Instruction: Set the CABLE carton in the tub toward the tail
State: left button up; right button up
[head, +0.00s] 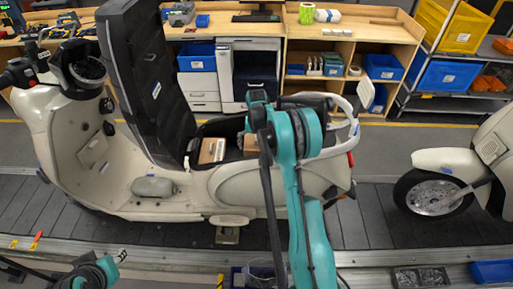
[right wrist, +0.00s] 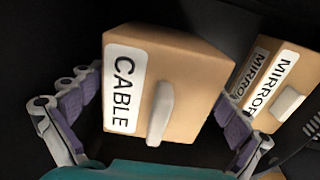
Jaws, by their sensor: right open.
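The CABLE carton (right wrist: 195,85), a brown box with a white label and a pale tab on its face, stands between the spread fingers of my right gripper (right wrist: 163,108) in the right wrist view. The right gripper is open around it; contact cannot be told. A MIRROR carton (right wrist: 288,85) is beside it on the right. In the head view my right arm hides that gripper over the scooter's dark under-seat tub (head: 222,127). Two brown cartons show there, one at left (head: 212,150) and one partly behind my arm (head: 249,143); their lettering is unreadable. My left gripper (head: 118,257) is at lower left.
The cream scooter (head: 180,190) stands on the slat conveyor (head: 370,215) with its black seat (head: 150,75) raised, left of the tub. A white grab rail (head: 345,125) curves around the tail on the right. Another scooter (head: 455,170) stands farther right.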

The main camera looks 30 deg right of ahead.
notch_tip(320, 180, up, 12)
jog(key=shift+f, duration=0.25)
dwell(0.3)
jog(key=shift+s+a+r+b, duration=0.1)
jog(key=shift+s+a+b, duration=0.05)
jog(key=shift+a+b, duration=0.2)
jog(key=s+a+r+n+t+b, duration=0.1)
jog(key=s+a+n+t+b, duration=0.2)
jog(key=s+a+b, duration=0.75)
jog(key=s+a+f+n+t+b, duration=0.1)
jog(key=s+a+f+b, duration=0.3)
jog(key=s, duration=0.4)
jog(key=s+a+f+n+t+b, duration=0.2)
jog(key=s+a+f+t+b, duration=0.1)
jog(key=s+a+f, duration=0.3)
jog(key=s+f, duration=0.2)
jog(key=s, duration=0.1)
jog(key=shift+s+f+b, duration=0.25)
jog(key=shift+f+b, duration=0.1)
jog(key=shift+f, duration=0.05)
